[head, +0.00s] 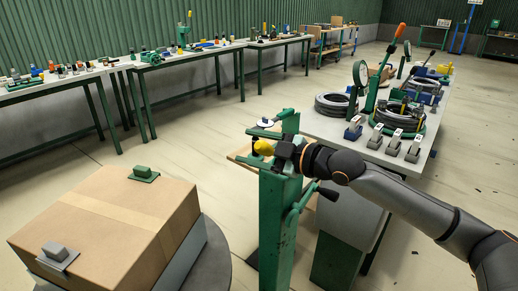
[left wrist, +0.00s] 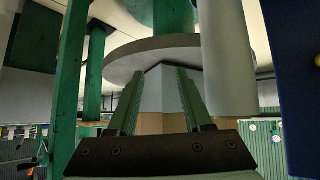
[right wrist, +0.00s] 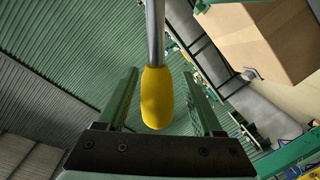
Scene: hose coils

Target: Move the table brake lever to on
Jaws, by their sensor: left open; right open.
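A lever with a yellow grip (head: 263,148) stands at the top of a green post (head: 277,230) in the head view. In the right wrist view the yellow grip (right wrist: 157,98) hangs from a metal rod. My right gripper (head: 270,142) is open at the post top. Its fingers (right wrist: 160,72) lie on either side of the yellow grip, with visible gaps. The round grey table (head: 213,270) carries a cardboard box (head: 120,215). My left gripper (left wrist: 182,70) is open and empty in the left wrist view, near a grey disc. It is not visible in the head view. No lever markings are readable.
A second lever with a black handle (head: 328,192) sticks out of the post's right side. A grey workbench (head: 335,130) with hose coils (head: 398,113) and gauges stands behind right. Green-legged benches (head: 190,55) line the left wall. The floor between is clear.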

